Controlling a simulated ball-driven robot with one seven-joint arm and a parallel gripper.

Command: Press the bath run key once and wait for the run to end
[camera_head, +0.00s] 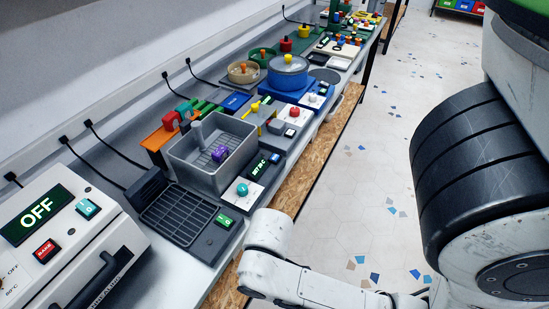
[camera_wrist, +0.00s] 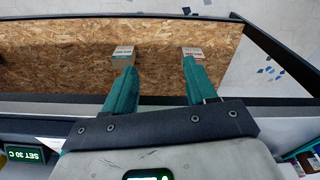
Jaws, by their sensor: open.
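The bath is a grey open basin (camera_head: 178,150) on the bench in the head view, with a purple part (camera_head: 220,153) inside. On its front panel are a green-lit display (camera_head: 258,168), which seems to read SET 30 C, and a teal knob (camera_head: 242,189). A small key (camera_head: 275,158) sits beside the display; its label is too small to read. The display also shows upside down in the wrist view (camera_wrist: 25,154). My gripper (camera_wrist: 158,53) is open and empty, its teal fingers apart over brown chipboard, away from the bath panel. The head view does not show its fingertips.
A white machine with an OFF display (camera_head: 38,213) stands at the lower left. A dark grille unit (camera_head: 180,215) with a green switch (camera_head: 223,220) lies beside the bath. A blue pot (camera_head: 288,72) and other devices stand farther along. The floor (camera_head: 350,170) at right is clear.

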